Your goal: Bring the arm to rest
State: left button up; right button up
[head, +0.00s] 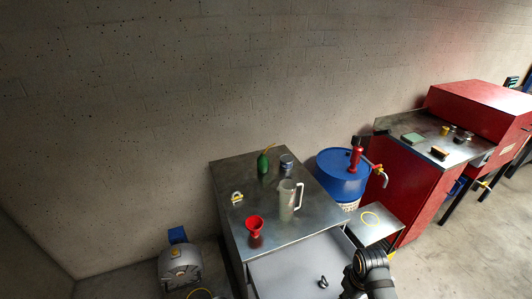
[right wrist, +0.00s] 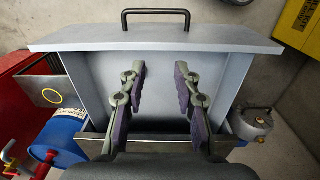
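My right gripper (right wrist: 160,82) is open and empty in the right wrist view, its two purple-padded fingers apart. It is over a light grey panel (right wrist: 160,75) with a black bar handle (right wrist: 155,14) beyond the fingertips. Whether the fingers touch the panel cannot be told. A dark part of my right arm (head: 368,272) shows at the lower right of the head view, beside the steel-topped bench (head: 230,180). The right gripper's fingers are not seen there. My left arm and gripper are in neither view.
The bench carries a red funnel (head: 255,224), a clear jug (head: 287,203), a green bottle (head: 262,164) and a tin (head: 286,165). A blue drum (head: 335,178) and red cabinet (head: 405,195) stand to the right. A grey canister (head: 180,262) is at left.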

jog(key=s+r+m+t, duration=0.3)
jog(key=s+r+t, duration=0.1)
jog(key=s+r, duration=0.45)
notch_tip(320, 180, down, 30)
jog(key=s+d+f+g+h+b, duration=0.1)
jog(key=d+g+b, duration=0.1)
jog(key=b, duration=0.4)
pick_arm(q)
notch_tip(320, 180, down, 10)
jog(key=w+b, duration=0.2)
jog(key=b, duration=0.2)
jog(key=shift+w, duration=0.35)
pick_arm(e)
jog(key=s+d+f+m+g, duration=0.1)
jog(key=s+f, duration=1.8)
jog(key=f, duration=0.3)
jog(key=shift+s, duration=0.2)
